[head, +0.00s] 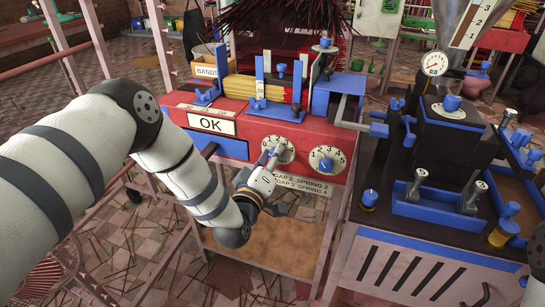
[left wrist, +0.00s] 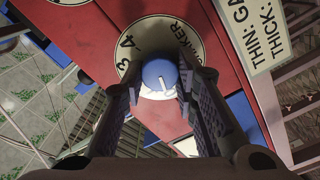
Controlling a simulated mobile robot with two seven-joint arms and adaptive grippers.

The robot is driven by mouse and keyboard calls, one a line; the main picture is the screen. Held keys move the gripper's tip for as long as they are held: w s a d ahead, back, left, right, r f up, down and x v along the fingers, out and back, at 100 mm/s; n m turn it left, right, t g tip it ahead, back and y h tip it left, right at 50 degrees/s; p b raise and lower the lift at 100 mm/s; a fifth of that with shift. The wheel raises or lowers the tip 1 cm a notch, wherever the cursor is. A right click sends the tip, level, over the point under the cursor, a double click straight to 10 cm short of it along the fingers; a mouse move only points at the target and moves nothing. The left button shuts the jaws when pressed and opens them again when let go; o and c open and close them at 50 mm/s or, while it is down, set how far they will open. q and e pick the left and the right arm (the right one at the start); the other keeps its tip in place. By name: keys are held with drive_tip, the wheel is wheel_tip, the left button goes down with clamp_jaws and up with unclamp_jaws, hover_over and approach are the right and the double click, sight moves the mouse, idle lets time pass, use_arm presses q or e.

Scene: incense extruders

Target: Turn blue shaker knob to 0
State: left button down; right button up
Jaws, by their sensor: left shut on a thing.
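The blue shaker knob (left wrist: 160,78) sits at the centre of a round white dial (left wrist: 150,42) on the red machine front. The digits 3 and 4 and part of the word SHAKER show on that dial in the left wrist view. A white mark shows on the knob's face. My left gripper (left wrist: 158,85) is shut on the knob, one finger on each side. In the head view, my left gripper (head: 274,158) reaches the left one of two dials (head: 287,144) and hides most of its knob. My right gripper is not in view.
A second dial with a blue knob (head: 326,162) is close to the right of my gripper. A label about gap and spring (head: 303,186) is below the dials. A dark machine with blue parts (head: 430,175) stands at the right.

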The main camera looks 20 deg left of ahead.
use_arm(q)
drive_tip(key=shift+s+d+f, duration=0.1)
drive_tip(key=shift+f, duration=0.05)
drive_tip(key=c, duration=1.3)
unclamp_jaws()
drive_tip(key=s, duration=1.2)
drive_tip(key=shift+a, duration=0.25)
